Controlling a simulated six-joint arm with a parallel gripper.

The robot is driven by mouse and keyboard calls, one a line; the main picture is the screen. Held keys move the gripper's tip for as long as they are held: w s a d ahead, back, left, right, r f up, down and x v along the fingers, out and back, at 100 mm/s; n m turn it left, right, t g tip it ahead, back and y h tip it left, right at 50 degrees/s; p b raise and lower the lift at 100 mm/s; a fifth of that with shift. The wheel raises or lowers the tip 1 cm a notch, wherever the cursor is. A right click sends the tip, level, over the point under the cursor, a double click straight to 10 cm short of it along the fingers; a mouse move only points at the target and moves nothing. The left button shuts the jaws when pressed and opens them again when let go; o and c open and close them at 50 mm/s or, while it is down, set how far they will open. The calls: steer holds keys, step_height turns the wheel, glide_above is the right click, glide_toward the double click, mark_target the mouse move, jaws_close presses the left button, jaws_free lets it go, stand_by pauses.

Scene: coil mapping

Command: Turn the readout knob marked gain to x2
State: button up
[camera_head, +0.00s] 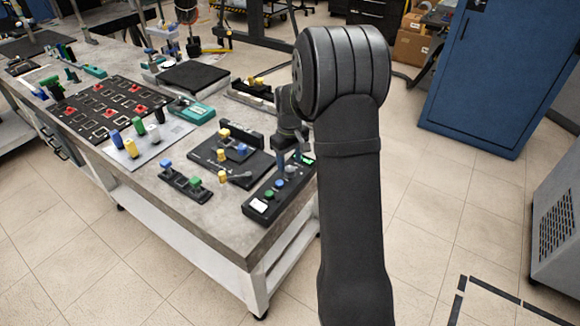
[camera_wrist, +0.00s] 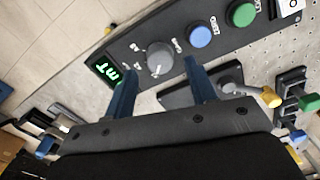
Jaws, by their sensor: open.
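The readout knob (camera_wrist: 160,60) is a round grey knob with small marks around it, on a black control box (camera_wrist: 128,37). In the wrist view it shows between the tips of my gripper (camera_wrist: 162,66), whose two blue fingers are apart. I cannot tell how far the tips are from the knob, and no contact is visible. The marks around the knob are too small to read, so its setting is unclear. A green lit display (camera_wrist: 103,69) reading "mT" is beside it. In the head view my gripper (camera_head: 297,148) is over the far end of the box (camera_head: 262,190), partly hidden by my arm.
The bench edge is close on the right.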

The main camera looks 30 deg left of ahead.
mark_target(290, 169)
steer(key=shift+f, duration=1.55)
steer(key=shift+c, duration=0.2)
steer(key=c, duration=0.9)
steer(key=shift+c, duration=0.2)
steer(key=shift+m, duration=0.3)
steer(key=m, duration=0.3)
steer(key=shift+m, duration=2.5)
